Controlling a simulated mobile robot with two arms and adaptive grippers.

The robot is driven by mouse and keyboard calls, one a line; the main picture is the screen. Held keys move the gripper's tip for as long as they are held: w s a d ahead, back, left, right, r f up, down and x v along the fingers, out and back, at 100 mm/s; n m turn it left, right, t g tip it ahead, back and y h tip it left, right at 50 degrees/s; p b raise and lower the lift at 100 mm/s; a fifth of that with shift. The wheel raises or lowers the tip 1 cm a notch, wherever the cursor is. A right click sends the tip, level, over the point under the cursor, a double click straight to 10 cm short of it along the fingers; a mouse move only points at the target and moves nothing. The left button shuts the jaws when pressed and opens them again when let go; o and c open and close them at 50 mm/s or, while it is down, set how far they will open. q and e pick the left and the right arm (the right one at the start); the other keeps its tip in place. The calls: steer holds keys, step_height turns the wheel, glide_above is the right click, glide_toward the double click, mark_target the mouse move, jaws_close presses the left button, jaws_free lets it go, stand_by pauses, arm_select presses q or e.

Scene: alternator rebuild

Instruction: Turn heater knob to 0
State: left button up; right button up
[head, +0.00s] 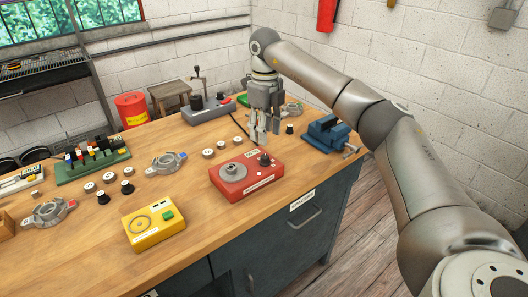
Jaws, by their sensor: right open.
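A red box (236,190), which looks like the heater, lies on the wooden workbench near its front edge. It has a round grey plate (233,169) on its left and a dark knob (264,158) at its back right. The knob's setting is too small to read. My right gripper (258,140) points down just behind and above the knob, with its fingers apart and nothing visible between them. I cannot tell whether the fingers touch the knob. My left gripper is not in view.
A blue vise (328,134) stands right of the red box, near the bench edge. A yellow box (154,226) lies front left. Small round parts and grey housings (167,163) lie behind. A green rack (92,164) stands at left. Bare wood (75,262) shows front left.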

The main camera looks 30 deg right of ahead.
mark_target(265, 156)
step_height(265, 156, down, 8)
steer(key=shift+f+p, duration=0.15)
steer(key=shift+p, duration=0.35)
jaws_close()
